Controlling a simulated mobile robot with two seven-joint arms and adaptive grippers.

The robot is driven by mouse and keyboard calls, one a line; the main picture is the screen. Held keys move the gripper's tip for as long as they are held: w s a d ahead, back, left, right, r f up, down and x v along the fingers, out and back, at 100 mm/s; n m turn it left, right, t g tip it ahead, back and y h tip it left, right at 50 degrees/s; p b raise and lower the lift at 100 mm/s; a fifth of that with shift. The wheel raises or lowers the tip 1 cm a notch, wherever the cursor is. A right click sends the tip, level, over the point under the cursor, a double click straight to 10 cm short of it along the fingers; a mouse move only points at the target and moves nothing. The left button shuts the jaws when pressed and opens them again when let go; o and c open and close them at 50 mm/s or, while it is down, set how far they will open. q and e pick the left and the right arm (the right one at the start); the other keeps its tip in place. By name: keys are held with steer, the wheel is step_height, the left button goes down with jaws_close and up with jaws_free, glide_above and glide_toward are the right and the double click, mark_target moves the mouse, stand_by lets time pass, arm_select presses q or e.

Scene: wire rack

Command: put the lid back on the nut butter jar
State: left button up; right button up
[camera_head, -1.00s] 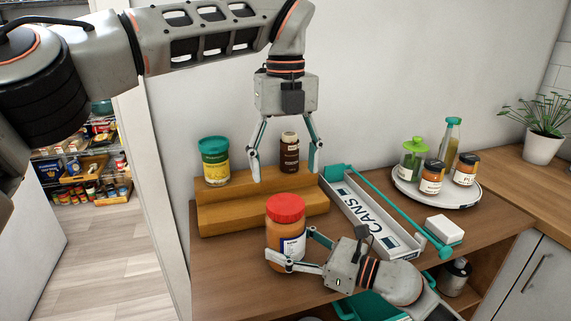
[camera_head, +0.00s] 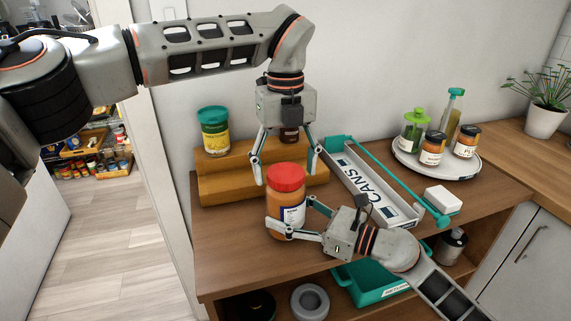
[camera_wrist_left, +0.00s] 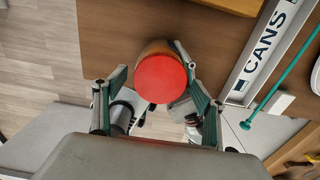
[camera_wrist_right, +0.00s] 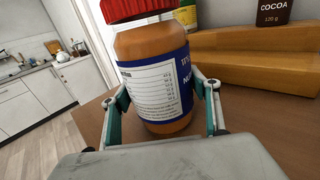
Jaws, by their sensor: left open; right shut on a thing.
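The nut butter jar (camera_head: 285,212) stands upright near the counter's front, with orange-brown contents and a blue-and-white label. The red lid (camera_head: 286,178) sits on its mouth; I cannot tell whether it is screwed down. My right gripper (camera_head: 290,214) is shut around the jar's body from the front right. In the right wrist view the jar (camera_wrist_right: 155,85) is between the fingers, with the lid (camera_wrist_right: 137,8) cut off at the top. My left gripper (camera_head: 287,177) points down, open, just above and around the lid. In the left wrist view the lid (camera_wrist_left: 162,78) lies between the spread fingers.
A wooden step riser (camera_head: 225,188) behind holds a green-lidded tub (camera_head: 214,135) and a brown cocoa container (camera_head: 289,134). A CANS tray (camera_head: 372,190) lies to the right, near a white block (camera_head: 443,200) and a round turntable (camera_head: 436,165) with jars and bottles.

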arm_select(q)
steer(key=c, duration=1.1)
steer(key=m, duration=0.3)
steer(key=shift+m, duration=0.4)
steer(key=shift+c, duration=0.2)
steer(key=m, duration=0.4)
steer(key=shift+m, duration=0.3)
steer(key=o, duration=1.2)
steer(key=shift+o, duration=0.2)
steer(key=shift+r, duration=2.25)
steer(key=shift+c, duration=0.5)
